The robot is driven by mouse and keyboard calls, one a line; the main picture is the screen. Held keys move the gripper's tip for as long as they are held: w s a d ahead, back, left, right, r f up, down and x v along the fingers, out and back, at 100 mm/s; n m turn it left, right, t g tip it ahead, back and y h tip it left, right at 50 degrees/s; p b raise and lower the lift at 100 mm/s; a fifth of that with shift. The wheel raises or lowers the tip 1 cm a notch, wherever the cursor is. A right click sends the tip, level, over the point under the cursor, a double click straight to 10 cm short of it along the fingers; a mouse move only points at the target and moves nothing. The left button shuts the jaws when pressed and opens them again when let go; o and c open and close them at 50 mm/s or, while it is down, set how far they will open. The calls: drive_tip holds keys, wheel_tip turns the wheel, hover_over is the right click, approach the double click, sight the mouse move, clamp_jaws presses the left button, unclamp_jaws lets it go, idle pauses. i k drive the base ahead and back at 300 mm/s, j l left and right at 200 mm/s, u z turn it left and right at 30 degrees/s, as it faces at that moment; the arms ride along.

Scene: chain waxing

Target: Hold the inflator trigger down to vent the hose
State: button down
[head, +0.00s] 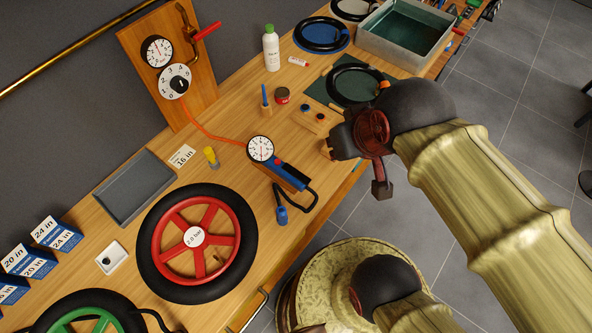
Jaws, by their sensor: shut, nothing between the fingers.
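The inflator lies on the wooden bench near its front edge. It has a round white gauge (260,149), a blue body (291,175) with a red part that may be the trigger, and a short black hose (312,197) ending in a blue chuck (281,214). An orange hose (207,133) runs from the inflator to the wooden regulator panel (196,88). My gripper (328,150) is shut and empty, to the right of the inflator and apart from it in the picture. The gauge needle is too small to read.
A red wheel (194,236) with a black tire lies left of the inflator. A wooden block with small knobs (313,120) sits close behind my gripper. A yellow-topped tool (210,156) stands near the gauge. A bottle (271,48) and metal tank (366,43) stand farther back.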

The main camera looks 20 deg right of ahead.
sight(287, 168)
drive_tip(key=l+u, duration=0.35)
drive_tip(key=l, duration=0.4)
drive_tip(key=l+u, duration=0.35)
drive_tip(key=l, duration=0.45)
